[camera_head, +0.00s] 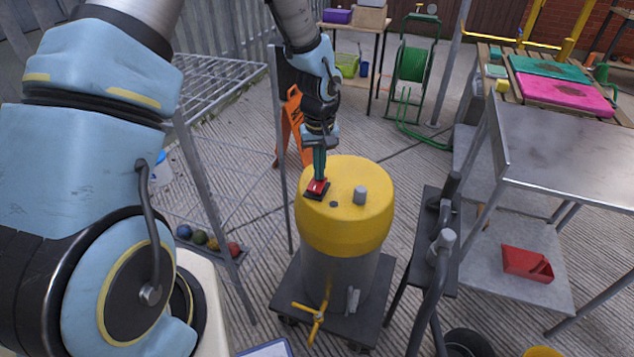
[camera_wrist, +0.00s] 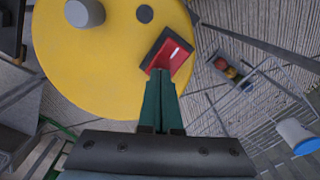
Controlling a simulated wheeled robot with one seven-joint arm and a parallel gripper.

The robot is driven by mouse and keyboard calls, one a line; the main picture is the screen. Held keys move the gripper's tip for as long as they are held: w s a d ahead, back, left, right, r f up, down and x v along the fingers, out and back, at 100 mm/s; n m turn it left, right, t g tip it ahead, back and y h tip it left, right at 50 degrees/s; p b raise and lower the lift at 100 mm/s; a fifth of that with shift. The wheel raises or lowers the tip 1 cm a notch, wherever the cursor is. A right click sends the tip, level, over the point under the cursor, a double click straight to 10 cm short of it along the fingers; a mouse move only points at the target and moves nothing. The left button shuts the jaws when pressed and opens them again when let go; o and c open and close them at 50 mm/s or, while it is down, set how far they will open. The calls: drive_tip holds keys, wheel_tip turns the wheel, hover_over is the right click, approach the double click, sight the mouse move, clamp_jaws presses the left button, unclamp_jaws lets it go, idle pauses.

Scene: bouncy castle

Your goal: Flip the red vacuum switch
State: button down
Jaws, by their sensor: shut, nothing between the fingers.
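The red vacuum switch (camera_head: 317,188) is a red rocker in a dark frame on top of a yellow-topped grey vacuum drum (camera_head: 345,225). In the wrist view the switch (camera_wrist: 172,54) lies near the edge of the yellow lid (camera_wrist: 100,85), with a white mark on its right side. My gripper (camera_head: 319,178) points down at the switch, its green fingers together and empty. In the wrist view the fingertips (camera_wrist: 161,73) are at the near end of the switch and overlap it. I cannot tell whether they touch it.
A grey cylindrical stub (camera_head: 360,195) stands on the lid right of the switch. A dark stand with pipes (camera_head: 440,250) and a metal table (camera_head: 570,160) are to the right. A rack with coloured balls (camera_head: 210,242) is at left. An orange sign (camera_head: 292,125) stands behind.

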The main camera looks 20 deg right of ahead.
drive_tip(key=shift+f, duration=0.25)
drive_tip(key=shift+r, duration=0.1)
drive_tip(key=shift+r+p, duration=2.45)
drive_tip(key=shift+r, duration=1.05)
drive_tip(key=w+a+r, duration=0.1)
drive_tip(key=a+r, duration=0.4)
drive_tip(key=a, duration=0.3)
drive_tip(key=w+a+r, duration=0.1)
drive_tip(key=a+r, duration=0.3)
drive_tip(key=a, duration=0.5)
drive_tip(key=s+a+r, duration=0.2)
drive_tip(key=s+a, duration=0.1)
drive_tip(key=a, duration=0.3)
drive_tip(key=s+a+r+n+t, duration=0.1)
drive_tip(key=s+a+r, duration=0.2)
drive_tip(key=a, duration=0.4)
drive_tip(key=shift+r+t, duration=0.3)
